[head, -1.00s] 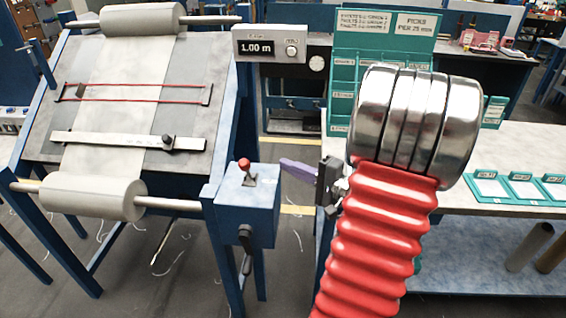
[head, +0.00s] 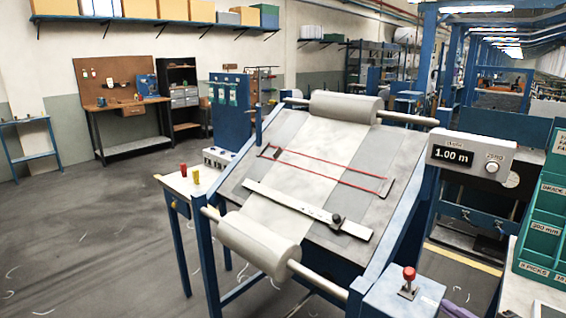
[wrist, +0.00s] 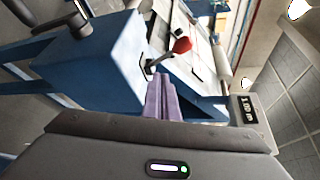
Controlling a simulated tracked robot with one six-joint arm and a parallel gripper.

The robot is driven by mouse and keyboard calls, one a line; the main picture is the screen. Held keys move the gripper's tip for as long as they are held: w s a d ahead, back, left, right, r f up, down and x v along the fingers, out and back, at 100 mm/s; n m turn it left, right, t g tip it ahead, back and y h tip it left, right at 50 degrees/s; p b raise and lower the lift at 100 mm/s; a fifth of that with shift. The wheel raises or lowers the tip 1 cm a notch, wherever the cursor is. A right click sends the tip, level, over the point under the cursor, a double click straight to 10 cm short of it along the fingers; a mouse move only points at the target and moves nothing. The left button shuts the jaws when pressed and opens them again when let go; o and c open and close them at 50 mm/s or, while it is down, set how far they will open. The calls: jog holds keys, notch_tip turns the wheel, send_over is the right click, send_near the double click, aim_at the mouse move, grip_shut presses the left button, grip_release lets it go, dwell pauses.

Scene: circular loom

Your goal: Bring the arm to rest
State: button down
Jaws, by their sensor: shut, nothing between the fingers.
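My gripper shows in the wrist view as two purple fingers (wrist: 165,100) held together, shut and empty. They point toward the blue box (wrist: 95,65) with the red-knobbed lever (wrist: 180,46), at the corner of the inspection frame. I cannot tell from the picture how wide the gap to the box is. In the head view only a bit of the purple fingers (head: 458,309) shows at the bottom edge, right of the same box (head: 398,300). The rest of my arm is out of that view.
The sloped inspection frame with its cloth roll (head: 258,246) stands left of the box. A length display (head: 470,158) reads 1.00 m. A green rack (head: 545,225) stands at the right edge. Open floor (head: 80,240) lies at the left.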

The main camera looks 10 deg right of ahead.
jog(key=s+a+f+n+g+y, duration=0.1)
jog(key=s+a+f+n+g, duration=0.25)
jog(key=a+g, duration=0.4)
jog(key=s+a+f+n+g+y, duration=0.1)
jog(key=s+a+f+n+g, duration=0.25)
jog(key=a, duration=0.65)
jog(key=s+a+r+n+t+h, duration=0.1)
jog(key=a+r+n+h, duration=0.4)
jog(key=a+r+n, duration=0.6)
jog(key=s+a+r, duration=0.1)
jog(key=a+r, duration=0.2)
jog(key=shift+a+r+n, duration=0.2)
jog(key=shift+r+n, duration=0.05)
jog(key=shift+n, duration=0.15)
jog(key=shift+s, duration=0.15)
